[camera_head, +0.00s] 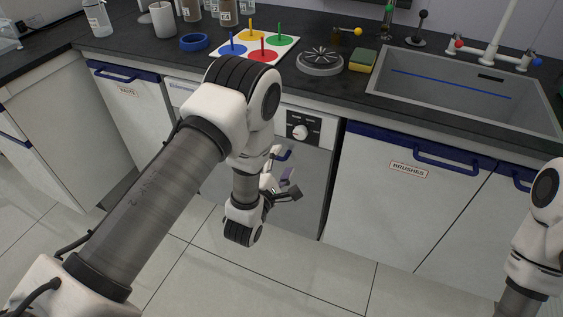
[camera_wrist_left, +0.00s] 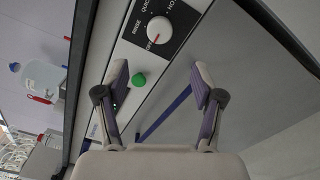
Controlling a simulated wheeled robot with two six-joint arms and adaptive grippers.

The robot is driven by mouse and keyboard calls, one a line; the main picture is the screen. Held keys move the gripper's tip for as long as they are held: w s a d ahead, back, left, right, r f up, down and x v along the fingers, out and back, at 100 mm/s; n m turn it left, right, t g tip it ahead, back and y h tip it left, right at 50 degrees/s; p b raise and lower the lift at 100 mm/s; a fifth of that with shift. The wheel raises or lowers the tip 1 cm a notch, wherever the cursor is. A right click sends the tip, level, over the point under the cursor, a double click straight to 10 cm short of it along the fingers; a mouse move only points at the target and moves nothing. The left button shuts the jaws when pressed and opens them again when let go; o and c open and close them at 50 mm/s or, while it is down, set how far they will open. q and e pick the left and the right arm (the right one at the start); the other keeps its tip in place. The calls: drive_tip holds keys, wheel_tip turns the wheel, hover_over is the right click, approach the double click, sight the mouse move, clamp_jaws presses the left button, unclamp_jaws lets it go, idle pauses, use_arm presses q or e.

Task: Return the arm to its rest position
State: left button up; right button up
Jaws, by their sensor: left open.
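My left arm reaches in from the left in the head view and bends down in front of the counter. My left gripper (camera_head: 283,175) hangs low before the grey appliance front, partly hidden by its own wrist. In the left wrist view the left gripper (camera_wrist_left: 159,78) is open, with nothing between its fingers.
The dark counter (camera_head: 310,88) runs behind the arm. On it are a board with coloured pegs (camera_head: 285,42), a round grey device (camera_head: 320,62), a sponge (camera_head: 362,61) and a sink (camera_head: 460,85). Cabinet handles (camera_head: 447,164) stick out. The tiled floor (camera_head: 340,285) in front is clear.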

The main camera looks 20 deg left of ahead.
use_arm(q)
drive_tip(key=shift+f, duration=0.1)
drive_tip(key=s+a+f+m+g, duration=0.2)
drive_tip(key=s+f+m+g, duration=0.6)
drive_tip(key=s, duration=0.5)
drive_tip(key=s+a+f+m+g, duration=0.2)
drive_tip(key=s+f+m+g, duration=0.35)
drive_tip(key=s+f, duration=0.65)
drive_tip(key=s+r+m+g, duration=0.1)
drive_tip(key=s+m+g, duration=0.4)
drive_tip(key=s+m, duration=0.4)
wheel_tip(320, 180, up, 13)
drive_tip(key=p, duration=1.3)
drive_tip(key=shift+w+d+r+y+p, duration=0.15)
drive_tip(key=shift+w+y+p, duration=0.05)
drive_tip(key=shift+y+p, duration=0.1)
drive_tip(key=shift+t, duration=0.25)
